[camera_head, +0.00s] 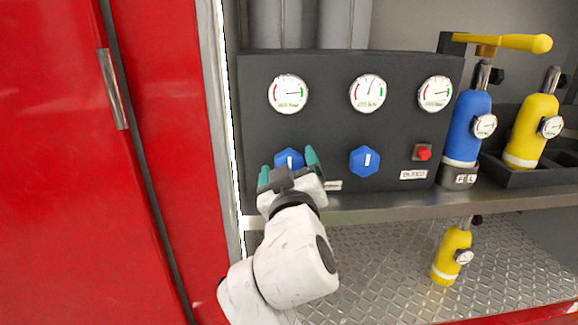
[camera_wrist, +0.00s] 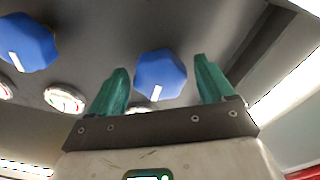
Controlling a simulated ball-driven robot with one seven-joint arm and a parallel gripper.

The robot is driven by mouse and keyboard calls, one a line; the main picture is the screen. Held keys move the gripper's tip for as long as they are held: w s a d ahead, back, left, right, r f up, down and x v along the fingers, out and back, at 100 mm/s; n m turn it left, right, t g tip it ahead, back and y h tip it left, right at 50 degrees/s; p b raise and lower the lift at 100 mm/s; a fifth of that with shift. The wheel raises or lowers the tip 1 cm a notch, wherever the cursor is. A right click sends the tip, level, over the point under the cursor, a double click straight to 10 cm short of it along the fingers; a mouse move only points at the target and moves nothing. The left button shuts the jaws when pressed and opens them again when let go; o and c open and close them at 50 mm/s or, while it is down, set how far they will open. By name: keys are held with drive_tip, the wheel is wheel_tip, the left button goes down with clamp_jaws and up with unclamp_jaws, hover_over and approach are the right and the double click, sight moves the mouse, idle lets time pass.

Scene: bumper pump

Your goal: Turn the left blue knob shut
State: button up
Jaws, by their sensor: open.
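The left blue knob (camera_head: 289,158) is on the dark control panel, below the left gauge, and its lower part is hidden by my gripper. My gripper (camera_head: 288,168) is open in front of it, with one green finger on each side. In the wrist view the same knob (camera_wrist: 160,72) shows between the spread fingertips, its white mark pointing down and slightly left in the picture. No clear finger contact shows. In the head view its white mark looks near upright.
A second blue knob (camera_head: 364,161) sits to the right, with a red button (camera_head: 424,154) beyond it. Three gauges line the panel (camera_head: 330,90) above. A blue cylinder (camera_head: 467,130) stands right of the panel. A red door (camera_head: 60,200) is at left.

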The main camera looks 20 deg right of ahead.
drive_tip(key=v, duration=1)
drive_tip(key=s+d+f+m+g+y+p, duration=0.1)
drive_tip(key=s+d+f+g+p, duration=0.35)
drive_tip(key=f, duration=0.55)
drive_tip(key=s+d+f+g+y+p, duration=0.1)
drive_tip(key=s+d+f+g+p, duration=0.35)
drive_tip(key=f, duration=0.55)
drive_tip(key=s+d+f+g+y+p, duration=0.1)
drive_tip(key=s+f+g, duration=0.3)
drive_tip(key=s, duration=0.5)
drive_tip(key=s+d+f+g+y+p, duration=0.1)
drive_tip(key=s+f+g+y, duration=0.2)
drive_tip(key=s, duration=0.7)
wheel_tip(320, 180, down, 3)
drive_tip(key=shift+s+d+r+m+g, duration=0.2)
drive_tip(key=shift+m+g, duration=0.2)
drive_tip(key=shift+c, duration=0.2)
